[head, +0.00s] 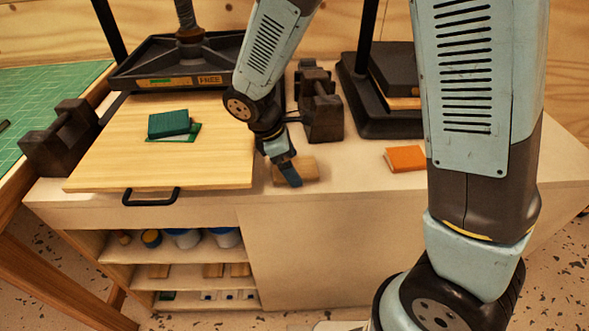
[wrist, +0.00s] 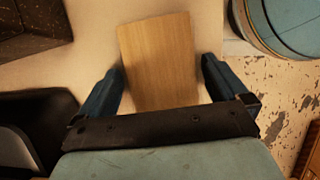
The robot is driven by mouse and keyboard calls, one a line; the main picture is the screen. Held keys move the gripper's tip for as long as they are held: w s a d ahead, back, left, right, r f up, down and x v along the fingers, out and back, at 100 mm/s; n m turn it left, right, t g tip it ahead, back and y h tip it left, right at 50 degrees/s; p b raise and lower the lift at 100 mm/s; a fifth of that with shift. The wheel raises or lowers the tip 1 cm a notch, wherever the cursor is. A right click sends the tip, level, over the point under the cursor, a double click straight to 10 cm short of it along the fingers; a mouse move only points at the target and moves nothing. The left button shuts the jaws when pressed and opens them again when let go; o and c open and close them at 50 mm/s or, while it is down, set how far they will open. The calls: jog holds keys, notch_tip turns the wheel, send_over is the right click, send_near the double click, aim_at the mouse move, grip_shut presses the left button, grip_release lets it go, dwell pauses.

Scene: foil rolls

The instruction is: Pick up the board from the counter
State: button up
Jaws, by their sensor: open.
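A small brown wooden board (head: 309,167) lies on the pale counter (head: 340,205), just right of the big light wood panel. My gripper (head: 287,174) is down at this board and covers its left part in the head view. In the wrist view, the board (wrist: 158,50) lies between the two blue fingers of my open gripper (wrist: 163,68), with a gap visible on each side. The board's near end is hidden behind the gripper body. I cannot tell the exact height of the fingertips over the counter.
The large panel (head: 105,165) with a black handle holds a green book (head: 169,123). Dark metal blocks (head: 321,108) stand behind my gripper. An orange book (head: 405,158) lies to the right. Black presses (head: 165,65) stand at the back. Open shelves (head: 170,255) with jars are below.

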jog(key=c, duration=0.9)
